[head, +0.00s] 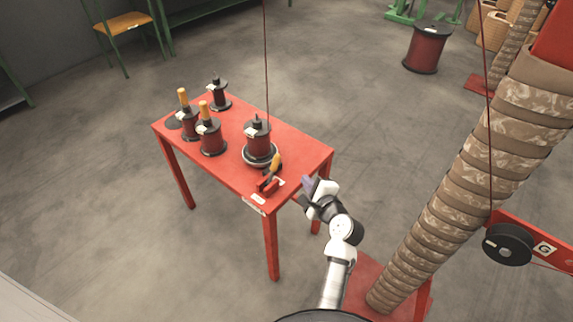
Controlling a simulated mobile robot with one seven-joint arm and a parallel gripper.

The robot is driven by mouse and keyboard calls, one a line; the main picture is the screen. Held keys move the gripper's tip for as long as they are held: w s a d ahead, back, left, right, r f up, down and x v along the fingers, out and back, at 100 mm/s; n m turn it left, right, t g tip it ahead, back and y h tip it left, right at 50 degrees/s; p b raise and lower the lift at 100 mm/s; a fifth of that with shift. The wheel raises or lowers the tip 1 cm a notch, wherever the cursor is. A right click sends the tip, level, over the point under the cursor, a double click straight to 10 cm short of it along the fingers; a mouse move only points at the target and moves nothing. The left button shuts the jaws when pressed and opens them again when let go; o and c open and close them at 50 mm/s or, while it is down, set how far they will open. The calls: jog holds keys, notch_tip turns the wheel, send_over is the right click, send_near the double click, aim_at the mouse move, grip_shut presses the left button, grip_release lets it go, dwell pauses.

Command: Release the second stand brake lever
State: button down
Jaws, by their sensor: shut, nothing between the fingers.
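A lever with an orange handle (275,161) rises from a small red bracket (266,185) at the front right of the red table (225,118). It stands right in front of a dark red wire spool (258,143) on a round grey stand (249,158). The handle leans a little to the right. My gripper (304,191) is just right of the table's right front corner, apart from the lever. It is shut and empty. The picture is too small to show the lever's exact brake position.
Several other spools stand on the table's left half, two with orange handles (183,97) (204,109). A thin wire (266,60) runs up from the front spool. A large wrapped coil column (455,165) and a black pulley (508,244) stand at the right.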

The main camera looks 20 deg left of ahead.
aim_at(273, 170)
jog(key=shift+a, duration=0.1)
jog(key=p+x, duration=0.1)
jog(key=x, duration=0.9)
jog(key=shift+w+a+r, duration=0.1)
jog(key=shift+w, duration=0.05)
jog(key=shift+s+a+r+p, duration=0.25)
jog(key=shift+s+r+p, duration=0.1)
jog(key=shift+s+p, duration=0.15)
jog(key=shift+s+a+r+p, duration=0.25)
jog(key=shift+s+r+p, duration=0.15)
jog(key=shift+s, duration=0.25)
jog(key=shift+s+a+r, duration=0.2)
jog(key=shift+s+a, duration=0.05)
jog(key=shift+s, duration=0.2)
